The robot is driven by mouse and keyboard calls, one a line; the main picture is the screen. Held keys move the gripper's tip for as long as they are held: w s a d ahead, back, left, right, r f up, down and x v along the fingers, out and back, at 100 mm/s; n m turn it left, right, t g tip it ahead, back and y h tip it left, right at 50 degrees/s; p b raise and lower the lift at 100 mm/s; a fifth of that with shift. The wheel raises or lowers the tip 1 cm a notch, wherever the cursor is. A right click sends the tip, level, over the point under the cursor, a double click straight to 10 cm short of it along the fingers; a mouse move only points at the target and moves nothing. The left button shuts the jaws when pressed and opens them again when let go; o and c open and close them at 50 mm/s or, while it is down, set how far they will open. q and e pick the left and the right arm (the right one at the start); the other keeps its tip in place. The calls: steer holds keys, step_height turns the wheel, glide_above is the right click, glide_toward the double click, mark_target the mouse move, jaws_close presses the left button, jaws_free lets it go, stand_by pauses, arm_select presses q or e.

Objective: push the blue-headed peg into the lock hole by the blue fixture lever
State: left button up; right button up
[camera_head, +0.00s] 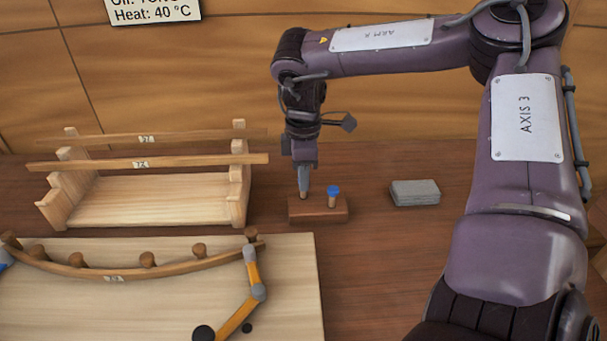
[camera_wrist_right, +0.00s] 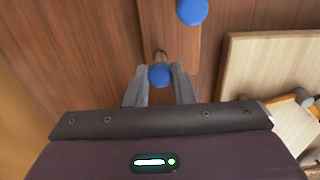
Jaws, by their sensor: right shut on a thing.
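My right gripper (camera_head: 304,184) points down at the small wooden peg block (camera_head: 308,212) and is shut on a blue-headed peg. The peg's round blue head (camera_wrist_right: 159,75) shows between the fingers in the right wrist view; in the head view the fingers hide it. I cannot tell if this peg is still seated in the block. A second blue-headed peg (camera_head: 333,193) stands upright in the block, right of the gripper. A bit of blue (camera_head: 3,261) at the left edge may be the blue fixture lever, mostly cut off. The blue lever's lock hole is not visible. My left gripper is not in view.
The pale fixture board (camera_head: 300,290) at front left carries a curved plank (camera_head: 170,272), several wooden dowels, and an orange lever (camera_head: 238,316) with a dark hole (camera_head: 247,328) beside it. A wooden rack (camera_head: 150,200) stands behind it. A grey block (camera_head: 415,193) lies right.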

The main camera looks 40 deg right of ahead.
steer(key=shift+r+p, duration=1.5)
steer(key=shift+r, duration=0.85)
steer(key=shift+a+f, duration=0.1)
steer(key=shift+a, duration=0.05)
